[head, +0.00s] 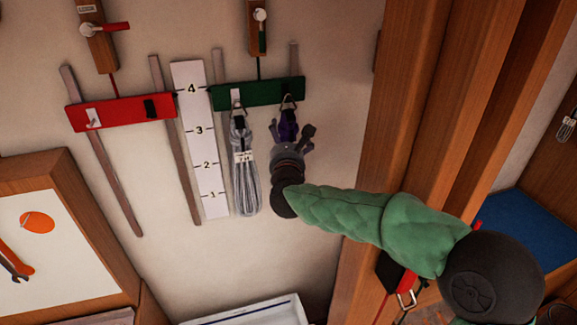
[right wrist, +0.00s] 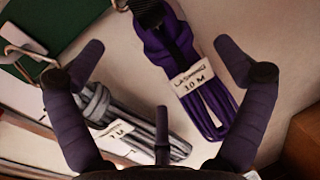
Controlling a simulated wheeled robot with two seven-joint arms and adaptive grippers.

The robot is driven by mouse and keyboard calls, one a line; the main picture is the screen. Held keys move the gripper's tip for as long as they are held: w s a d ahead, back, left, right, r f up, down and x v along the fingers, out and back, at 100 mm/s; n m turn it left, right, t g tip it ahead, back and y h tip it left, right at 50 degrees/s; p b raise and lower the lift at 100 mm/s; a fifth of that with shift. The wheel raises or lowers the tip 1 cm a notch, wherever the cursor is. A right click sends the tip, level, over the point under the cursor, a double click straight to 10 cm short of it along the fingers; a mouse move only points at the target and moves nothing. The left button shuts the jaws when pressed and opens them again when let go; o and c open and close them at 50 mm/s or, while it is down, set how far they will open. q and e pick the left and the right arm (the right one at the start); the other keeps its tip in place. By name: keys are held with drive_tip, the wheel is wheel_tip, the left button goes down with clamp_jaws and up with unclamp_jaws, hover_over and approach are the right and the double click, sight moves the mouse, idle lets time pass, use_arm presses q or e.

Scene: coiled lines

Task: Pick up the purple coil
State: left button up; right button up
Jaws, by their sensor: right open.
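The purple coil (head: 287,125) hangs from a metal hook on the right part of the green board (head: 235,95). In the right wrist view the purple coil (right wrist: 158,45) shows larger, with a pale tag reading "LASHING 10 M". My right gripper (head: 294,136) is in front of the coil's lower part and hides it in the head view. In the right wrist view its dark fingers (right wrist: 160,65) are spread wide, and the coil shows between them, not gripped. I cannot tell whether any finger touches it. My left gripper is not in view.
A grey coil (head: 245,185) with a tag hangs just left of the purple one; it also shows in the right wrist view (right wrist: 150,135). A white numbered scale (head: 200,145) and a red board (head: 120,112) are further left. A wooden post (head: 400,110) stands to the right.

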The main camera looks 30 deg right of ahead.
sight(284, 131)
drive_tip(key=shift+w+d+p, duration=0.2)
drive_tip(key=shift+w+p, duration=0.1)
drive_tip(key=shift+w, duration=0.15)
drive_tip(key=shift+p+x, duration=0.8)
drive_tip(key=shift+x, duration=1.35)
drive_tip(key=shift+a, duration=0.1)
drive_tip(key=shift+c, duration=0.3)
drive_tip(key=c, duration=1.4)
drive_tip(key=shift+r, duration=0.1)
drive_tip(key=shift+c, duration=1.2)
drive_tip(key=shift+r, duration=0.15)
